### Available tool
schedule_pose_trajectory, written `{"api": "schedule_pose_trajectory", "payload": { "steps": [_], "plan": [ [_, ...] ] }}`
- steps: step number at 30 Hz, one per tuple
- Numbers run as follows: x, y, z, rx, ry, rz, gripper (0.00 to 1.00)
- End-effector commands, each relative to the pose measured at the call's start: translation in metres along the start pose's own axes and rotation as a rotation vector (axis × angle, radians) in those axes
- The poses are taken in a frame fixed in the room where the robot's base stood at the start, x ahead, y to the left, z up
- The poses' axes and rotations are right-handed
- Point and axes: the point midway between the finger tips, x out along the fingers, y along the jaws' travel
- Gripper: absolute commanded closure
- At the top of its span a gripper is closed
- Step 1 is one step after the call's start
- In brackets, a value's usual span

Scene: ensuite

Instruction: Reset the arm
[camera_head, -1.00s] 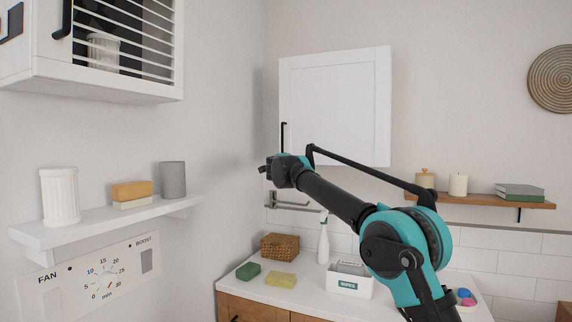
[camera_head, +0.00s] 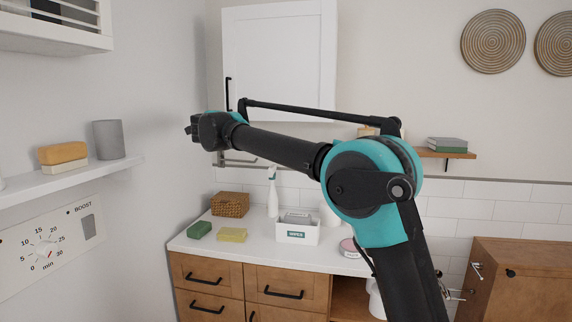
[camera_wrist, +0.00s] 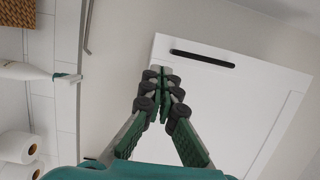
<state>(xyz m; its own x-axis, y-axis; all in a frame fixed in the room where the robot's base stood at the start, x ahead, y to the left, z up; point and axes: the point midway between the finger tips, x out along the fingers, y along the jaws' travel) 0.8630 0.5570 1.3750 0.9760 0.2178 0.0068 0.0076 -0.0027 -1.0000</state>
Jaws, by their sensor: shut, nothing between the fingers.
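My arm reaches up and to the left across the head view. My gripper (camera_head: 192,129) is at its far end, in front of the grey wall just left of the white wall cabinet (camera_head: 280,60). In the wrist view my gripper (camera_wrist: 162,76) has its fingertips together with nothing between them. Behind the fingers there is the white cabinet door with its black handle (camera_wrist: 202,59). I cannot tell how far the fingertips are from the door.
A counter (camera_head: 270,258) below holds a wicker basket (camera_head: 230,204), sponges, a spray bottle (camera_head: 273,192) and a wipes box (camera_head: 297,231). A wall shelf (camera_head: 70,182) stands at left with a grey cup (camera_head: 108,139). A wooden cabinet (camera_head: 525,285) is at lower right.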

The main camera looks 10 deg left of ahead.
Motion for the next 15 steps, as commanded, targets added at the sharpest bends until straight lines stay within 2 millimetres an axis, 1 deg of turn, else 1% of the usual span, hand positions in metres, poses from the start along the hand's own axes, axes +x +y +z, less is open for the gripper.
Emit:
{"api": "schedule_pose_trajectory", "payload": {
  "steps": [2, 5, 6, 8, 9, 11, 12, 14, 15],
  "plan": [
    [0.004, -0.001, -0.015, -0.027, -0.015, -0.021, 1.0],
    [0.01, 0.002, -0.046, -0.11, -0.071, -0.07, 1.0],
    [0.01, 0.006, -0.063, -0.16, -0.104, -0.091, 1.0],
    [0.006, 0.018, -0.09, -0.253, -0.161, -0.116, 1.0],
    [0.0, 0.03, -0.109, -0.322, -0.2, -0.125, 1.0],
    [-0.012, 0.054, -0.137, -0.427, -0.259, -0.124, 1.0],
    [-0.023, 0.073, -0.155, -0.497, -0.298, -0.114, 1.0],
    [-0.04, 0.102, -0.179, -0.59, -0.348, -0.089, 1.0],
    [-0.052, 0.121, -0.195, -0.647, -0.378, -0.068, 1.0]
  ]
}}
